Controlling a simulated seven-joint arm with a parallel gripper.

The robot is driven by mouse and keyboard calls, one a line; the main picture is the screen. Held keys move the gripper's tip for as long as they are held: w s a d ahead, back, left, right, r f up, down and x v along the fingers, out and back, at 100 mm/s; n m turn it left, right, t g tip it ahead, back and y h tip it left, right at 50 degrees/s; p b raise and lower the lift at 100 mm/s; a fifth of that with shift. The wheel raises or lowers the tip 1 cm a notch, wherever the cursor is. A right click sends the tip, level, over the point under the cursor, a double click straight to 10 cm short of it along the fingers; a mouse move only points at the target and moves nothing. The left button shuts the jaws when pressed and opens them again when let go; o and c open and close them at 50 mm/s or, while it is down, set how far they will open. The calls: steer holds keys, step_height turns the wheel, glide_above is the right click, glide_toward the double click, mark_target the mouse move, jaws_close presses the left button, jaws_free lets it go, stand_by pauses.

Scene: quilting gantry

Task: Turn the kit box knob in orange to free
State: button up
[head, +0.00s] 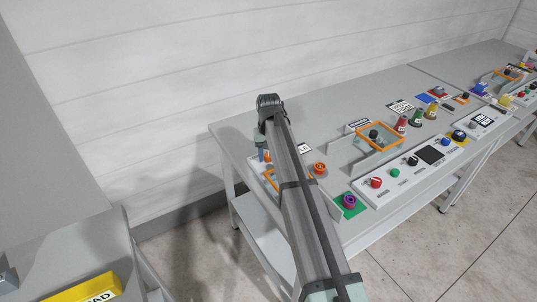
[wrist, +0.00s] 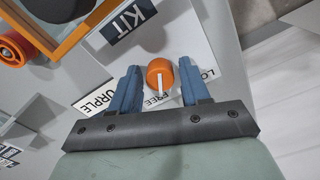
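The orange kit box knob (wrist: 160,72) is a round cap with a white pointer mark, on a white label plate in the wrist view. The mark points down in the picture, close to the word FREE; a partly hidden word starting LO is to the right. My gripper (wrist: 159,68) is open, its two blue fingers on either side of the knob with a small gap at each side. In the head view my gripper (head: 263,154) is over the left end of the table, and my arm hides part of this area. The orange-framed kit box (wrist: 72,32) is beside the knob, at upper left.
An orange spool (wrist: 13,49) stands left of the kit box; it also shows in the head view (head: 319,168). A purple ring on a green pad (head: 349,202) and a white control panel (head: 415,162) are to the right. The table's left end (head: 225,139) is bare.

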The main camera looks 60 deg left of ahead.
mark_target(268, 155)
steer(key=shift+o, duration=0.9)
step_height(268, 155, up, 14)
steer(key=shift+f, duration=0.1)
stand_by(0.4)
